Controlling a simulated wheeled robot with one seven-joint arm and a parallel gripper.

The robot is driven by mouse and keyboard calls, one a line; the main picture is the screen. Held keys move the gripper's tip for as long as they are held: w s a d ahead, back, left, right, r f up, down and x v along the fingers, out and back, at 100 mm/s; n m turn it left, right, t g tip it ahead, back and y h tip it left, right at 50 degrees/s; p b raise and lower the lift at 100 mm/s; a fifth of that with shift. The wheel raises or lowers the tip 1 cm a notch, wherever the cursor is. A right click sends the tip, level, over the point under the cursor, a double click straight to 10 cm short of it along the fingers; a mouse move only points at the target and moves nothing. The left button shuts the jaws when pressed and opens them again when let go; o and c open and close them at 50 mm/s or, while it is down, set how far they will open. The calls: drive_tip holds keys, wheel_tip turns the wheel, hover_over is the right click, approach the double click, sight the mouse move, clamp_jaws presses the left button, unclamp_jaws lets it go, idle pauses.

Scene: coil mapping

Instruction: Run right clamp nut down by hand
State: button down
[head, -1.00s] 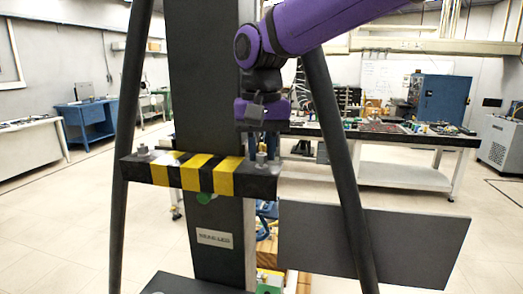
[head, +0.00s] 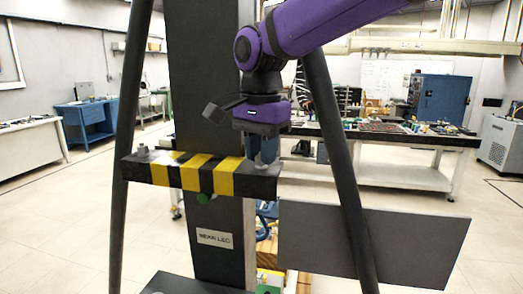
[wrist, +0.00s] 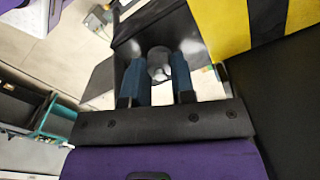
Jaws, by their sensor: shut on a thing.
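The clamp bar (head: 213,176), black with yellow stripes, lies across the front of the dark column. The left clamp nut (head: 143,152) stands on its left end. My gripper (head: 265,158) points down at the bar's right end, its blue fingers around the right clamp nut. The fingers hide most of that nut in the head view. In the wrist view, the grey round right clamp nut (wrist: 159,62) sits between the two fingers of my gripper (wrist: 160,72), which are shut on it.
The dark column (head: 208,80) rises behind the bar, and slanted dark poles (head: 127,130) stand on both sides. A grey panel (head: 375,240) is at the lower right. Benches and a blue cabinet (head: 440,98) stand farther back.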

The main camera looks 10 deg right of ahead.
drive_tip(key=shift+m, duration=0.6)
drive_tip(key=c, duration=1.4)
unclamp_jaws()
drive_tip(key=shift+f+m, duration=0.1)
drive_tip(key=shift+m, duration=0.3)
drive_tip(key=o, duration=0.5)
drive_tip(key=shift+o, duration=0.2)
wheel_tip(320, 180, up, 10)
drive_tip(key=s+d+f+n+t, duration=0.1)
drive_tip(key=s+d+f+n, duration=0.1)
drive_tip(key=s+d, duration=0.35)
drive_tip(key=s+d+f+n+t, duration=0.1)
drive_tip(key=s+d+n+t, duration=0.15)
drive_tip(key=d, duration=0.65)
drive_tip(key=s+d+f+n+t, duration=0.2)
drive_tip(key=s+d+f+n, duration=0.4)
drive_tip(key=s+d+f, duration=0.3)
drive_tip(key=shift+s+d+f, duration=0.4)
drive_tip(key=shift+s+d, duration=0.15)
drive_tip(key=shift+s, duration=0.2)
